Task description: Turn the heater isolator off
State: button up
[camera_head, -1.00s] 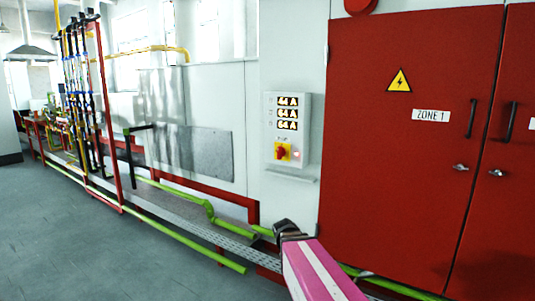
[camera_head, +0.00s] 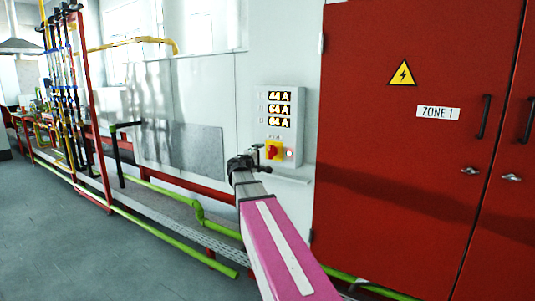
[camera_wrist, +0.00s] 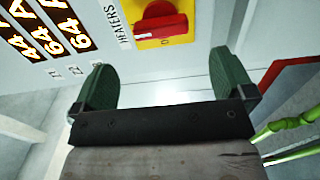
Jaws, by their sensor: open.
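The heater isolator is a red rotary handle (camera_head: 272,151) on a yellow square plate, low on a pale grey panel (camera_head: 299,110). In the wrist view the red handle (camera_wrist: 160,22) is at the top, beside the word HEATERS, with a "0" mark on the yellow plate (camera_wrist: 181,41). My gripper (camera_head: 257,158) is just left of the isolator in the head view. In the wrist view its two green-padded fingers (camera_wrist: 158,80) are wide apart with nothing between them. The handle lies beyond the fingertips, apart from them.
Three lit displays (camera_head: 280,109) read 44 A, 64 A and 64 A above the isolator. Red ZONE 1 cabinet doors (camera_head: 390,150) stand to the right. Green pipes (camera_head: 170,190) run low along the wall.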

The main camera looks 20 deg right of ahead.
aim_at(269, 153)
jog(key=x, duration=0.9)
jog(key=c, duration=0.9)
